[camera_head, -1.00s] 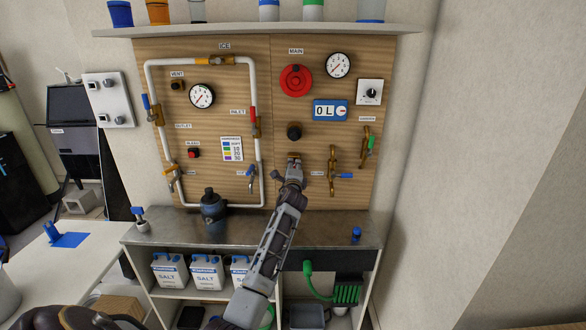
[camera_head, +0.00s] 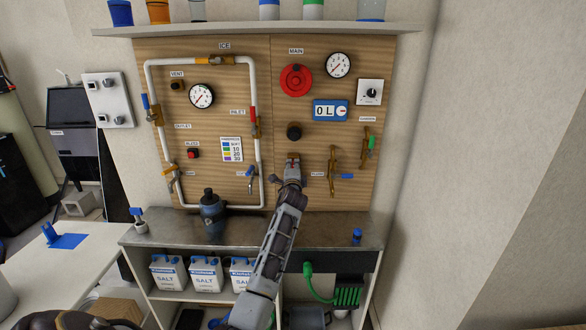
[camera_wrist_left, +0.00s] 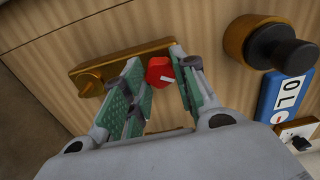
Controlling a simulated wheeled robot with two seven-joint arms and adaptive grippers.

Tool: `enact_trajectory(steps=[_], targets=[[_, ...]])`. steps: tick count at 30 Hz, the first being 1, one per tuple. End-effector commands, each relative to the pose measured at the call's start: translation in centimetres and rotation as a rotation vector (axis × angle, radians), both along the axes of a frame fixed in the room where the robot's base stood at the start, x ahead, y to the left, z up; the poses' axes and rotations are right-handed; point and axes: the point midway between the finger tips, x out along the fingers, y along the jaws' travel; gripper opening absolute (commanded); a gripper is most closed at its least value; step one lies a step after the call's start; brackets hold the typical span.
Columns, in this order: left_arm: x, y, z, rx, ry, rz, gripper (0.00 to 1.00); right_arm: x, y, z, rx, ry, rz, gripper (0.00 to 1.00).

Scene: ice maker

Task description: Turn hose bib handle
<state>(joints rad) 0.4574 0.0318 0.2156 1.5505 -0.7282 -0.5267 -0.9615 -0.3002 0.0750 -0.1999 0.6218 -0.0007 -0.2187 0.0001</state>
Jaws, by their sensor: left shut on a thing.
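My left gripper (camera_head: 292,168) is at the lower middle of the wooden panel, below a black knob (camera_head: 294,132). In the left wrist view, the gripper (camera_wrist_left: 158,75) has its fingers closed around a small red knob (camera_wrist_left: 158,69) with a white mark. The knob sits on a brass fitting (camera_wrist_left: 92,82), which is partly hidden by the fingers. To the right of it, a brass hose bib with a blue handle (camera_head: 345,177) and another with a green handle (camera_head: 371,146) are on the panel, apart from the gripper. My right gripper is not in view.
A white pipe loop (camera_head: 149,95) with valves and a gauge fills the panel's left half. A red wheel (camera_head: 296,80) and a blue meter (camera_head: 331,110) are above the gripper. A dark bottle (camera_head: 212,207) stands on the metal counter (camera_head: 300,232). Salt containers (camera_head: 206,275) are below.

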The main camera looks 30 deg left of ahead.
Motion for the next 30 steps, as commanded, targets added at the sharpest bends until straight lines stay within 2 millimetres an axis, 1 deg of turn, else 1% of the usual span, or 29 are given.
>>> enact_trajectory(steps=[3, 10, 19, 29, 30], targets=[[0.0, 0.1, -0.3, -0.028, -0.014, 0.002, 0.11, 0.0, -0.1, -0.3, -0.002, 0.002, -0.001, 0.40], [0.0, 0.1, -0.3, -0.115, -0.068, 0.002, 0.11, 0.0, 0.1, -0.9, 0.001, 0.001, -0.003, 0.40], [0.0, 0.1, -0.2, -0.230, -0.139, 0.002, 0.11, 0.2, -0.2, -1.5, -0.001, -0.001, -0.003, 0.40], [0.0, 0.1, -0.2, -0.251, -0.150, 0.003, 0.11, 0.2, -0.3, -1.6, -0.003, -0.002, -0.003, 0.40], [0.0, 0.1, -0.2, -0.251, -0.150, 0.003, 0.11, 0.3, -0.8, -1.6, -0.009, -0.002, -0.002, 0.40]])
